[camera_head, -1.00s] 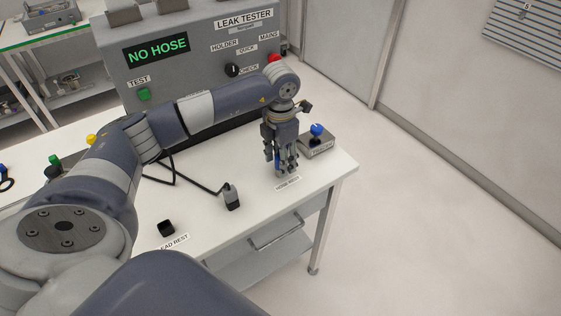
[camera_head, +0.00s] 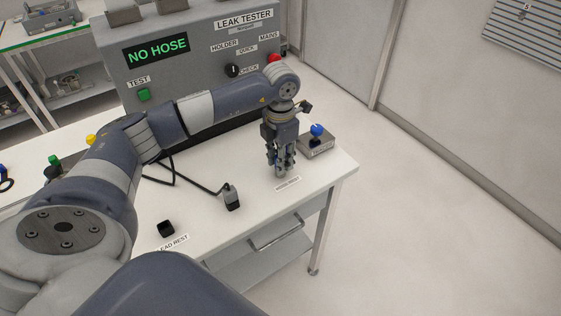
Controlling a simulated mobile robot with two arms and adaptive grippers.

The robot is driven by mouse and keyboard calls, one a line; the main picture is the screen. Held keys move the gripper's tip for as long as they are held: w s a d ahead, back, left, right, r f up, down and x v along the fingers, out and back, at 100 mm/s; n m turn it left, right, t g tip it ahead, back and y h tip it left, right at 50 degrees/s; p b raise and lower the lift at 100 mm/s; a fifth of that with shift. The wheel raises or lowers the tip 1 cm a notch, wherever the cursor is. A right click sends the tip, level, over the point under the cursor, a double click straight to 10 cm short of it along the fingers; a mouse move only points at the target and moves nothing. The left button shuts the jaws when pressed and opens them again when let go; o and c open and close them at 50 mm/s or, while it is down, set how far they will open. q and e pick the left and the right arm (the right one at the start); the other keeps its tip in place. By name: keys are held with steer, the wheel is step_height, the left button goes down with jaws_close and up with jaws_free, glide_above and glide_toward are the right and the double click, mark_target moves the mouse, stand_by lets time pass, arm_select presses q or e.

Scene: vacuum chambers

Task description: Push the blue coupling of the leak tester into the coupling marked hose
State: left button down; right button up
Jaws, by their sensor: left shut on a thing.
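The leak tester (camera_head: 200,50) stands at the back of the table, and its screen reads NO HOSE. My left gripper (camera_head: 281,172) points down over the table beside a small white label that seems to read HOSE REST (camera_head: 287,184). A coupling marked hose cannot be made out. My right gripper is not in view.
A grey block (camera_head: 318,148) with a blue knob (camera_head: 317,130) stands just right of the gripper. A grey and black plug (camera_head: 232,197) on a black cable lies left. A black socket (camera_head: 166,228) sits by the LEAD REST label. The table's front right corner is clear.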

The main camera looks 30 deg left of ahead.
arm_select(q)
steer(key=shift+r, duration=0.15)
steer(key=shift+w+r+p, duration=0.1)
steer(key=shift+r+p, duration=0.6)
steer(key=shift+r, duration=0.25)
steer(key=shift+r+p, duration=1.25)
steer(key=shift+r, duration=0.7)
